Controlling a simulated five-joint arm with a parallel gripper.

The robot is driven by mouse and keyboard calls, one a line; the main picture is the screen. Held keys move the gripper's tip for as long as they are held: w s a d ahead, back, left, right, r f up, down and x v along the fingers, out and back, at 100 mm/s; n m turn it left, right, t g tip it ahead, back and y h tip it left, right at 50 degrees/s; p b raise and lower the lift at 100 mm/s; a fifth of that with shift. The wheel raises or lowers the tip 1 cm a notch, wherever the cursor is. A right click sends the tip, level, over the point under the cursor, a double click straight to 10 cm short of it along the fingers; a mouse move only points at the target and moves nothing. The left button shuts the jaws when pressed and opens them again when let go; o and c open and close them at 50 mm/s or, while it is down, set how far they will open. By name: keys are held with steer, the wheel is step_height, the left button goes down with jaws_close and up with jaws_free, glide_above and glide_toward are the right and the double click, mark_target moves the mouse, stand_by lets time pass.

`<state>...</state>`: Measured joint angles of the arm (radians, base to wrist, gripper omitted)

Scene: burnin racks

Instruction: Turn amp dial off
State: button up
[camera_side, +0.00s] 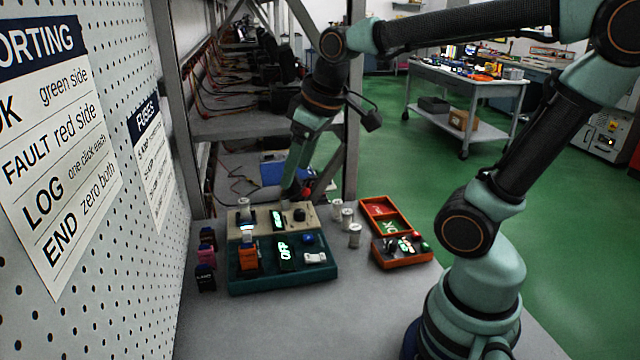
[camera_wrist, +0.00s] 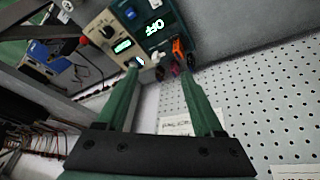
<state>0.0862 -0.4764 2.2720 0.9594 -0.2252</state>
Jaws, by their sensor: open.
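A beige box (camera_side: 240,220) with a lit display (camera_side: 278,220) and a black dial (camera_side: 299,214) stands at the back of the bench. The dial (camera_wrist: 108,32) also shows in the wrist view, left of the fingers. The dial's setting is too small to read. A teal box (camera_side: 235,282) in front of it has a display reading OFF (camera_side: 285,250), a blue knob or button (camera_side: 308,239) and a white switch (camera_side: 315,258). I cannot tell which box is the amp. My gripper (camera_side: 291,195) is open and empty, behind and above the beige box. Its fingers (camera_wrist: 160,70) are apart.
White cylinders (camera_side: 354,235) stand at right, beside a red and green tray (camera_side: 372,202) and an orange button box (camera_side: 402,262). A pegboard (camera_side: 120,270) bounds the left.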

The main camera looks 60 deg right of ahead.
steer(key=w+d+f+n+g, duration=0.3)
steer(key=w+d, duration=0.5)
steer(key=d, duration=0.1)
steer(key=n+g, duration=0.1)
steer(key=n, duration=0.2)
glide_toward(299, 212)
steer(key=f, duration=0.8)
steer(key=shift+w+d+f, duration=0.15)
steer(key=shift+d+f, duration=0.15)
steer(key=shift+f, duration=0.05)
jaws_close()
